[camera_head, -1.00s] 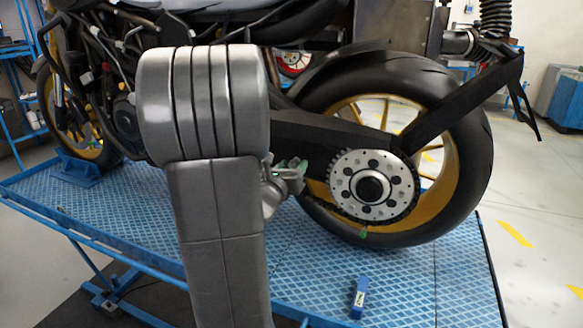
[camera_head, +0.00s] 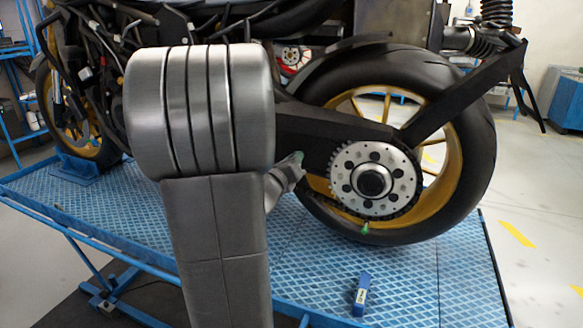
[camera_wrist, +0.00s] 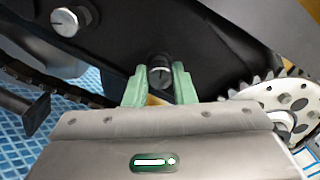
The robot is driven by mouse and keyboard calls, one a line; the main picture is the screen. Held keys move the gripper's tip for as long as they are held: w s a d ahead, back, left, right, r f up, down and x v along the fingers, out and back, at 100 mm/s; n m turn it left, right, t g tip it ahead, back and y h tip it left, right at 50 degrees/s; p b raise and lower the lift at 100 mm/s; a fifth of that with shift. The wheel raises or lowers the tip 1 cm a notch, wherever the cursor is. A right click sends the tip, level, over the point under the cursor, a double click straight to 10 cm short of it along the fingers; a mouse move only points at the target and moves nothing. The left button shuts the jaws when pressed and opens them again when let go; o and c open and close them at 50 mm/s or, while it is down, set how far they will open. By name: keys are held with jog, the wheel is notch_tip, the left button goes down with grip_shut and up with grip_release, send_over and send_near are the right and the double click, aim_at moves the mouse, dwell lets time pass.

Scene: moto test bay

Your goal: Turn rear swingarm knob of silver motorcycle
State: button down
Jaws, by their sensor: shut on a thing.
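The motorcycle's black swingarm (camera_head: 310,137) runs to the rear sprocket and the gold-rimmed rear wheel. In the wrist view, a small dark knob (camera_wrist: 160,74) with a pale mark on its face sits on the swingarm. My gripper (camera_wrist: 160,82) has its green fingers on either side of this knob and is shut on it. In the head view, my gripper (camera_head: 298,158) shows only partly beside the swingarm, behind my arm, and the knob is hidden there.
The toothed sprocket (camera_wrist: 280,98) is close on the right. The chain (camera_wrist: 50,85) runs on the left.

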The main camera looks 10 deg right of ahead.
jog(key=shift+w+a+r+m+p, duration=0.15)
jog(key=shift+m+p, duration=2.7)
jog(key=shift+m, duration=4.9)
jog(key=shift+s+d+r+m+p, duration=0.15)
jog(key=shift+m+p, duration=2.65)
jog(key=shift+m, duration=4.95)
jog(key=shift+w, duration=0.1)
jog(key=shift+a, duration=0.1)
jog(key=c, duration=1.3)
grip_release()
jog(key=shift+o, duration=0.5)
jog(key=shift+f, duration=0.1)
